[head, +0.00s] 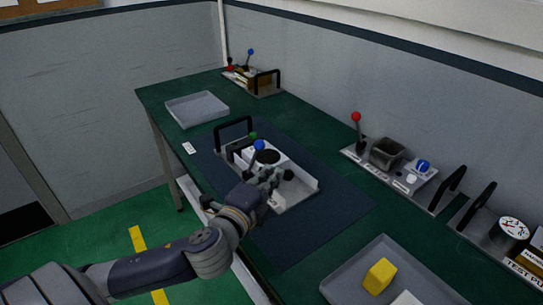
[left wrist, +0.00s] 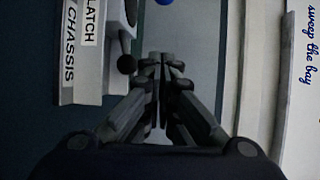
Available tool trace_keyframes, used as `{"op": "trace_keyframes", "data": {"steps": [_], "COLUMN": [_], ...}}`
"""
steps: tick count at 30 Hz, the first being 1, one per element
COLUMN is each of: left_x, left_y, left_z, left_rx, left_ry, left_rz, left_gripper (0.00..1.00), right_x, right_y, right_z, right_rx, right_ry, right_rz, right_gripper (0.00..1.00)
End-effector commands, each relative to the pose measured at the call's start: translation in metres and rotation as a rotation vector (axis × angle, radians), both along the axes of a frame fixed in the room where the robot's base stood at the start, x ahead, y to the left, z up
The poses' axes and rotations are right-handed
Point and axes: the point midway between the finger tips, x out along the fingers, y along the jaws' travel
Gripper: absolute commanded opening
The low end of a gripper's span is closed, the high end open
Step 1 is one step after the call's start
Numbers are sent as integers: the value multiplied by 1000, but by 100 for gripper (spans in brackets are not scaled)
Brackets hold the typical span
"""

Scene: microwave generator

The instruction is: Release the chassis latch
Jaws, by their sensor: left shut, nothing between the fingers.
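The light-coloured chassis (head: 297,200) with a black handle (head: 233,128) sits on the dark mat in the middle of the bench. In the left wrist view a "CHASSIS LATCH" label (left wrist: 77,52) is at the upper left. Beside it is a small lever with a black ball knob (left wrist: 126,64), just left of my fingertips; I cannot tell whether they touch. My left gripper (head: 268,178) is over the chassis, shut and empty; its fingertips (left wrist: 161,62) also show in the left wrist view. It hides part of the chassis. My right gripper is out of view.
A tray (head: 352,284) with a yellow block (head: 380,275) is at front right. A red-knobbed lever panel (head: 356,117) stands by the wall.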

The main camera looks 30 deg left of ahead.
Motion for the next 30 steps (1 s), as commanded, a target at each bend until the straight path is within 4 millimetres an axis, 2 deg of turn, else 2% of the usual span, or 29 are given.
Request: {"op": "trace_keyframes", "data": {"steps": [4,8,13,21,24,30], "left_x": [10,28,57,101,90,82], "left_y": [2,4,7,12,28,44], "left_z": [0,0,-3,-8,-8,-7], "left_rx": [0,-1,-1,-1,5,3], "left_ry": [-1,-2,-2,-1,4,2], "left_rz": [2,2,2,2,2,1], "left_gripper": [0,0,0,0,0,0], "right_x": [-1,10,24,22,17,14], "right_y": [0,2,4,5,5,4], "right_z": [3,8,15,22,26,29], "right_rx": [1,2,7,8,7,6], "right_ry": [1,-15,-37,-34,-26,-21], "right_rz": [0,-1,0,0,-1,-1], "right_gripper": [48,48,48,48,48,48]}}
